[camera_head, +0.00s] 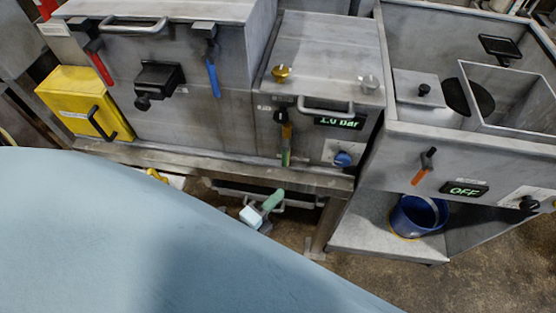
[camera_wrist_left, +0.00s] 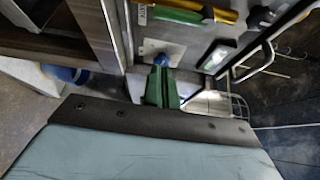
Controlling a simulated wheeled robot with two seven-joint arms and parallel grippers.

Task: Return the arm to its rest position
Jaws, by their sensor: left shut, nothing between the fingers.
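My left gripper (camera_head: 272,201) shows in the head view as a small green tip below the front edge of the bench, in front of the lower shelf. In the left wrist view its green fingers (camera_wrist_left: 161,87) are together, with nothing between them. They point toward the machine front with the blue knob (camera_wrist_left: 160,60); I cannot tell the gap. A large pale blue surface, likely part of my own arm, covers the lower left of the head view and hides the floor there. My right gripper is not in view.
The compactor bench (camera_head: 200,165) runs across the middle, with a yellow box (camera_head: 75,97), red and blue levers, and a "1.0 bar" display (camera_head: 338,122). At right stand a sink unit with an "OFF" display (camera_head: 465,189) and a blue bucket (camera_head: 419,214) on its low shelf.

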